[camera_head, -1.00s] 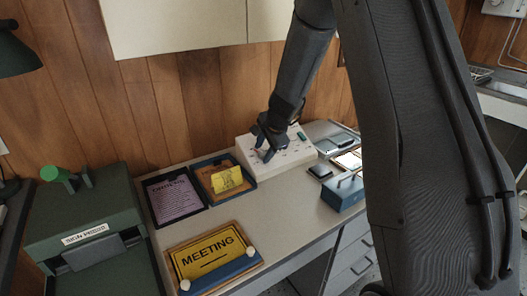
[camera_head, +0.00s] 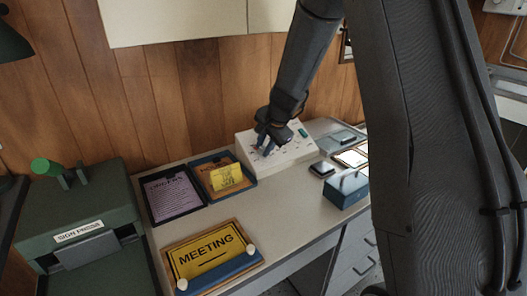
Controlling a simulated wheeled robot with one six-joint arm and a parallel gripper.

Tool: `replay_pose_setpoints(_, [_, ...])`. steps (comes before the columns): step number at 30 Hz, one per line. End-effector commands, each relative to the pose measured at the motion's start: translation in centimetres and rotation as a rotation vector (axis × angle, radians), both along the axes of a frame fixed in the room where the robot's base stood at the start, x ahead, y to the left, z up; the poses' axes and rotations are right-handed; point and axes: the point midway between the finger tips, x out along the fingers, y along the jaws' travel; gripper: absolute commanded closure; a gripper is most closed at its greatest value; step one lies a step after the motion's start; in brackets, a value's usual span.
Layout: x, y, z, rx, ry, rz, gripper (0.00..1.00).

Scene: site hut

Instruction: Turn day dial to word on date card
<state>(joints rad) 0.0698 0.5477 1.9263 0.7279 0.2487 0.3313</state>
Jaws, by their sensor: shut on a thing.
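My gripper (camera_head: 266,146) points down at the left part of the sloped face of a white panel box (camera_head: 296,152) at the back of the desk. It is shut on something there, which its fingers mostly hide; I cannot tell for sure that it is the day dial. Small marks and a green part (camera_head: 302,133) show on the panel's right side. A small yellow card (camera_head: 227,176) stands in a tray (camera_head: 245,184) left of the panel; its words are too small to read, and I cannot tell whether it is the date card.
A yellow MEETING sign (camera_head: 208,250) lies on a board at the desk's front left. A green sign press (camera_head: 95,215) stands at the left, a dark tray (camera_head: 151,212) beside it. The desk's middle front is clear.

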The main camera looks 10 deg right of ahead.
Motion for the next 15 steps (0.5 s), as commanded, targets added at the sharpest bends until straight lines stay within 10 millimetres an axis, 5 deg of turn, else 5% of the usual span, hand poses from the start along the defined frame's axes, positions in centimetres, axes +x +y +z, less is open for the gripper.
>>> replay_pose_setpoints(15, [0.14,0.03,-0.24,-0.202,-0.067,0.387,0.99])
